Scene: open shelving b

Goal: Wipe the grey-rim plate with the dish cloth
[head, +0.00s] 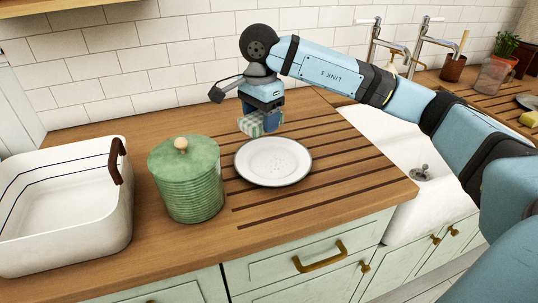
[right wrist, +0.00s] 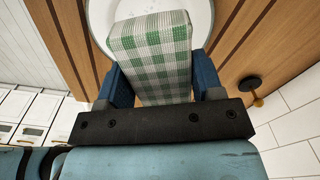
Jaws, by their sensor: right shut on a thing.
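The grey-rim plate (head: 273,162) lies flat on the grooved wooden counter in the head view. Small bluish specks show on its white face. Part of it also shows in the right wrist view (right wrist: 201,22), behind the cloth. My right gripper (head: 262,122) is shut on the green-and-white checked dish cloth (head: 252,125), at the far edge of the plate. In the right wrist view the cloth (right wrist: 152,50) sits folded between the two blue fingers (right wrist: 160,85) and overlaps the plate. I cannot tell whether the cloth touches the plate. My left gripper is not in view.
A green ribbed canister (head: 187,185) with a lid stands left of the plate. A white bin (head: 65,215) is at the far left. The white sink (head: 385,145) with taps (head: 415,45) lies to the right. The tiled wall (head: 140,60) is close behind.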

